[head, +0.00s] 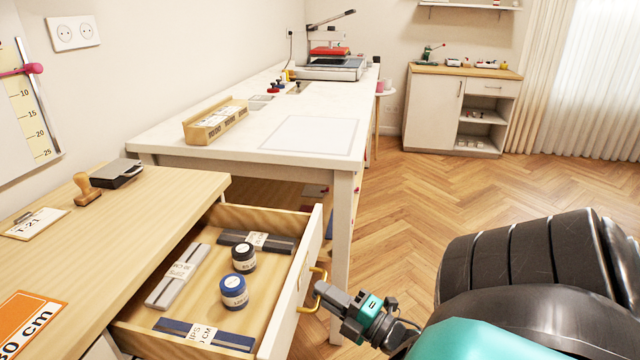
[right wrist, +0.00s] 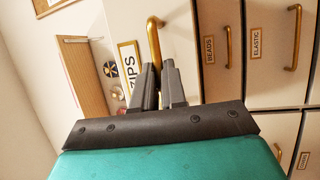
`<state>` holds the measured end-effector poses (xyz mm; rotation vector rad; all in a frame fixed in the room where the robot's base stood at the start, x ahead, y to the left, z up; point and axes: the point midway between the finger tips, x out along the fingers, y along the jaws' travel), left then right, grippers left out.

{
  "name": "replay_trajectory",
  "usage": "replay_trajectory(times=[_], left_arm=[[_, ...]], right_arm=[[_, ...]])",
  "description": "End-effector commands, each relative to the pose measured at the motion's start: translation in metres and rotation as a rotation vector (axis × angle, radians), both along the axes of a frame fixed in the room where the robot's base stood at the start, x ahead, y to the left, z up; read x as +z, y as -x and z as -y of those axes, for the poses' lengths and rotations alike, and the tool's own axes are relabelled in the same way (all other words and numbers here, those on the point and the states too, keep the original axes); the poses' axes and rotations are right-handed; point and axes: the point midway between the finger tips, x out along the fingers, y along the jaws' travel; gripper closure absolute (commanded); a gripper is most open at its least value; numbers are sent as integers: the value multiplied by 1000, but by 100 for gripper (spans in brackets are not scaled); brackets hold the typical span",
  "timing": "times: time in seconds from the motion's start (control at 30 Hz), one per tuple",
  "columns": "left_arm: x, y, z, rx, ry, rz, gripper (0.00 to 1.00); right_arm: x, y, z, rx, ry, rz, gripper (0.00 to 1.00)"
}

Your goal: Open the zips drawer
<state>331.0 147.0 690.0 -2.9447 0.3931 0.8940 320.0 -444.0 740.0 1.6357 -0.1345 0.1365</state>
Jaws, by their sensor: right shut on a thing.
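The zips drawer (head: 205,292) stands pulled well out of the wooden-topped cabinet in the head view. A framed label reading "ZIPS" (right wrist: 130,70) is on the front there. My right gripper (head: 320,291) is shut on the handle; its fingers (right wrist: 159,78) meet around the bar. My left gripper is not in view.
The cabinet top (head: 150,215) holds a stamp, an ink pad and cards. A white table (head: 240,165) stands just behind the drawer, its leg close to the drawer front. Drawers labelled "BEADS" (right wrist: 209,50) and "ELASTIC" (right wrist: 256,42) are nearby. The wooden floor (head: 420,220) on the right is clear.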

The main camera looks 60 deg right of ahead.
Motion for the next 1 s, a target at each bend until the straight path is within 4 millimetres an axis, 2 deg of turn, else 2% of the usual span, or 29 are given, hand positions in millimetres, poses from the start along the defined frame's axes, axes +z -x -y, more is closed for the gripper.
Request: replay_trajectory(times=[0.23, 0.27, 0.5, 0.77, 0.87, 1.0], left_arm=[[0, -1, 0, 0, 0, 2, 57], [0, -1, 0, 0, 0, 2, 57], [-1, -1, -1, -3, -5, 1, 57], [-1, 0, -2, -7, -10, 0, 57], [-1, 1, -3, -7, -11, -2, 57], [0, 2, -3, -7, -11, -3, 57]], right_arm=[[-1, 0, 0, -1, -2, -3, 100], [-1, 0, 0, -1, -2, -3, 86], [-1, 0, 0, -1, -1, -2, 64], [-1, 2, 0, -1, 0, -1, 64], [-2, 10, 0, -2, 0, -2, 64], [-7, 35, 0, -5, -1, -6, 64]])
